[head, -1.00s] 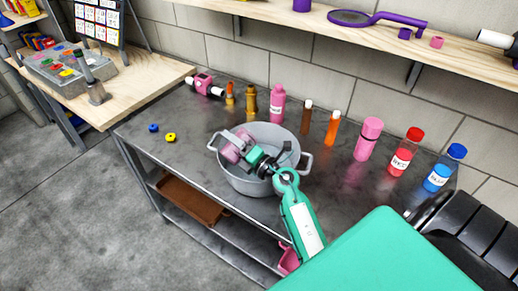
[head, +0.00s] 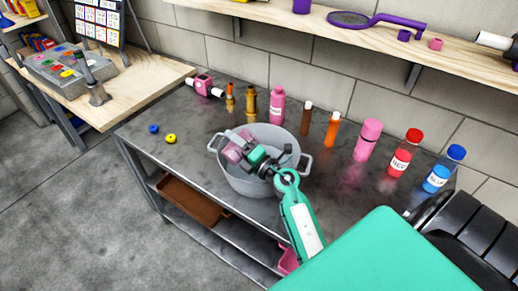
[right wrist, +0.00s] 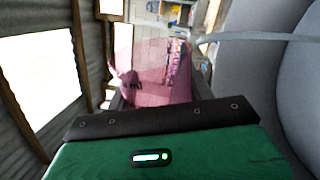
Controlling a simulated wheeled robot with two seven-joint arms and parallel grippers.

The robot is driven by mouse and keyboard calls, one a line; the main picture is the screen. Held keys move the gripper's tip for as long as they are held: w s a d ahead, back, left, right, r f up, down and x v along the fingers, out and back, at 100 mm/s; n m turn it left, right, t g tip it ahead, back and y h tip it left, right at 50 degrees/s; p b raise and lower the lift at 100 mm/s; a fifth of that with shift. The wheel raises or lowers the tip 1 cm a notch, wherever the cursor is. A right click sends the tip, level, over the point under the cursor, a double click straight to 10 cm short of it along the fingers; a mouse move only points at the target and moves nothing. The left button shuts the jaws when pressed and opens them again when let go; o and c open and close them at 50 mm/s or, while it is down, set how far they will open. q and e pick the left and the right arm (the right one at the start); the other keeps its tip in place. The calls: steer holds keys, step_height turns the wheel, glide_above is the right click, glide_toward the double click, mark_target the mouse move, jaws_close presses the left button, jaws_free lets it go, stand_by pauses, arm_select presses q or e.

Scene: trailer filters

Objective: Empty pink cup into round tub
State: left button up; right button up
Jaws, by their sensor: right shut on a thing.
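The round tub (head: 262,184) is a grey two-handled pot on the dark metal table. The pink cup (head: 233,153) is translucent and sits in my right gripper (head: 238,146), over the left part of the tub's opening. My right gripper is shut on the cup. In the right wrist view the pink cup (right wrist: 150,70) shows beyond the green gripper body, with dark marks on its side; the grey tub wall (right wrist: 290,100) is close on the right. I cannot tell how far the cup is tilted or what is in it. My left gripper is not in view.
Several bottles stand behind and right of the tub, among them a pink bottle (head: 277,104), an orange tube (head: 332,129) and a red-capped bottle (head: 404,153). A blue ring (head: 153,128) and a yellow ring (head: 171,138) lie at the left. The table's front left is clear.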

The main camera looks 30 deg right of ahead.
mark_target(244, 132)
steer(key=shift+w+d+r+m+p, duration=0.15)
steer(key=shift+d+r+m+p, duration=0.25)
steer(key=shift+d+m+p, duration=0.45)
stand_by(0.3)
steer(key=shift+r+m+h+p, duration=0.35)
steer(key=shift+m+p, duration=0.5)
steer(key=shift+p, duration=0.7)
steer(key=shift+w+d+f+m+h+p, duration=0.1)
steer(key=shift+d+f+m+h+p, duration=0.15)
steer(key=shift+m, duration=0.25)
steer(key=shift+f+m+h+p, duration=0.1)
steer(key=shift+f+m+p, duration=0.1)
steer(key=shift+m+p, duration=0.25)
steer(key=shift+w+d+r+m+h+p, duration=0.15)
steer(key=shift+d+m+p, duration=0.1)
steer(key=shift+m+p, duration=0.5)
steer(key=shift+s+d+r+m+h+p, duration=0.1)
steer(key=shift+d+r+m+h+p, duration=0.1)
steer(key=shift+m+p, duration=0.6)
steer(key=shift+w+d+r+m+h+p, duration=0.15)
steer(key=shift+d+m+p, duration=0.1)
steer(key=shift+m+p, duration=0.5)
stand_by(0.7)
steer(key=shift+r+p, duration=0.2)
steer(key=shift+p, duration=0.3)
steer(key=shift+d+r+m+p, duration=0.35)
steer(key=shift+r+m+p, duration=0.45)
steer(key=shift+p, duration=0.65)
